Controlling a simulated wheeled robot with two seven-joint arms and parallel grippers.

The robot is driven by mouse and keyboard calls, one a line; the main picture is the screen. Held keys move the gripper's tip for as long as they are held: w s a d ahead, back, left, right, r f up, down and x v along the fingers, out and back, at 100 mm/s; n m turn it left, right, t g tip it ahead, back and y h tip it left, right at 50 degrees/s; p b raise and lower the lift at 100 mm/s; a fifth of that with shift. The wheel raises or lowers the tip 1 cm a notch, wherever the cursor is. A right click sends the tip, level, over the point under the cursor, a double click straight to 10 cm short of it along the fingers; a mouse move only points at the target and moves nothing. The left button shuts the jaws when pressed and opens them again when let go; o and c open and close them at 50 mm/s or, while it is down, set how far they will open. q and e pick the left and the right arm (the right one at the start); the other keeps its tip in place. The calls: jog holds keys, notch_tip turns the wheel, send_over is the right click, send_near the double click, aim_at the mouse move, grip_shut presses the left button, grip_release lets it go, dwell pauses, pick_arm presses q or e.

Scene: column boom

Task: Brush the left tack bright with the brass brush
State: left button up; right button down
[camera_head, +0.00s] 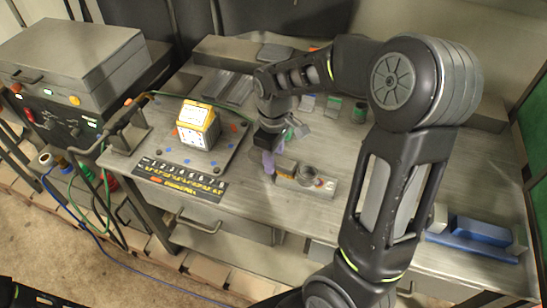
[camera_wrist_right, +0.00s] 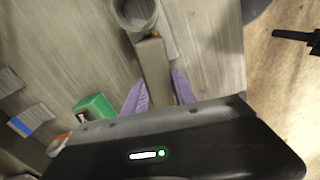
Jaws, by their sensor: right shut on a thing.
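My right gripper (camera_head: 269,161) has purple fingers and points down over the workbench. In the right wrist view its fingers (camera_wrist_right: 158,88) are shut on a grey-brown bar, apparently the brush handle (camera_wrist_right: 152,66), with a small orange spot at its far end. Beside the gripper in the head view lies a grey block (camera_head: 318,190) with a round ring (camera_head: 307,174) and a small red mark. The ring also shows at the top of the wrist view (camera_wrist_right: 136,12). I cannot make out the left tack or any bristles.
A black label strip (camera_head: 180,179) lies along the front edge. A green container (camera_head: 360,111) stands behind, and a blue bar (camera_head: 472,240) lies right.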

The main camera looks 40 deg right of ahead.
jog(key=shift+s+a, duration=0.1)
jog(key=shift+a, duration=0.05)
jog(key=shift+s+a+r, duration=0.1)
jog(key=shift+s+a, duration=0.15)
jog(key=shift+a, duration=0.15)
jog(key=shift+d, duration=0.1)
jog(key=shift+w+d, duration=0.7)
jog(key=shift+d, duration=0.25)
jog(key=shift+a, duration=0.1)
jog(key=shift+s+a+f, duration=0.3)
jog(key=shift+s+a, duration=0.5)
jog(key=shift+a, duration=0.15)
jog(key=shift+d, duration=0.15)
jog(key=shift+w+d+r, duration=0.1)
jog(key=shift+w+d, duration=0.6)
jog(key=shift+d, duration=0.2)
